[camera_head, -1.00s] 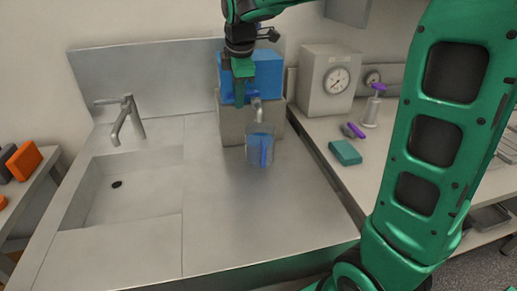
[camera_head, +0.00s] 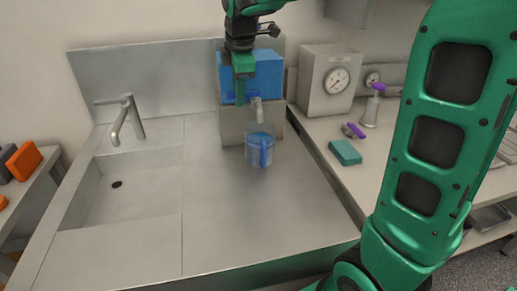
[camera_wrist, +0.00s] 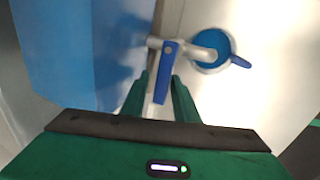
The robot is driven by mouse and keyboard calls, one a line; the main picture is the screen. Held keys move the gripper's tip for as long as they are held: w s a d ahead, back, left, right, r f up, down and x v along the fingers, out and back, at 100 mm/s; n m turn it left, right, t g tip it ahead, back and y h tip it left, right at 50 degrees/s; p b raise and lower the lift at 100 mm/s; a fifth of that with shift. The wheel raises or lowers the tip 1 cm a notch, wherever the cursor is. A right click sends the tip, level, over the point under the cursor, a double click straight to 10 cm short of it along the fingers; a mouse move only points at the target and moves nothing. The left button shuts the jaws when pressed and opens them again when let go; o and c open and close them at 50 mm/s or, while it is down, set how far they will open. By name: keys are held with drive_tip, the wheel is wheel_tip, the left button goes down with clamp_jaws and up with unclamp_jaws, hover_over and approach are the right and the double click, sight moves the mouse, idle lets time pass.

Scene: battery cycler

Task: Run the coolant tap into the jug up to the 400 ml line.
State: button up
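The clear jug (camera_head: 254,157) with a blue handle stands on the counter under the metal tap spout (camera_head: 256,106). The jug holds blue liquid; its level against any 400 ml line cannot be read. In the wrist view the jug (camera_wrist: 224,66) is seen from above, with the spout (camera_wrist: 201,52) over its mouth. My gripper (camera_head: 241,100) is in front of the blue tank, left of the spout. In the wrist view, my gripper's two green fingers (camera_wrist: 160,75) are apart, with the blue tap lever (camera_wrist: 163,83) in the gap between them. Space shows beside the lever; contact is unclear.
The blue tank (camera_head: 268,77) sits on a grey block (camera_head: 232,127) behind the jug. A sink (camera_head: 140,205) with a faucet (camera_head: 127,118) is at left. The counter before the jug is clear.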

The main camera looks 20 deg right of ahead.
drive_tip(key=v, duration=0.6)
drive_tip(key=shift+r, duration=0.4)
drive_tip(key=s+d+f+m+g, duration=0.1)
drive_tip(key=s+d+f+m, duration=0.5)
drive_tip(key=s, duration=0.3)
drive_tip(key=s+d+f+m+g, duration=0.1)
drive_tip(key=s+d+f+m, duration=0.3)
drive_tip(key=s+d+m, duration=0.4)
drive_tip(key=s+d+f+m+g, duration=0.1)
drive_tip(key=s+f+m, duration=0.3)
drive_tip(key=s, duration=0.4)
drive_tip(key=s+d+f+m+g, duration=0.1)
drive_tip(key=s+f+m, duration=0.3)
drive_tip(key=s, duration=0.5)
drive_tip(key=shift+d+f+m+y, duration=0.25)
drive_tip(key=shift+d+m+y, duration=0.05)
drive_tip(key=shift+y, duration=0.1)
drive_tip(key=shift+w+f, duration=0.25)
drive_tip(key=shift+w, duration=0.35)
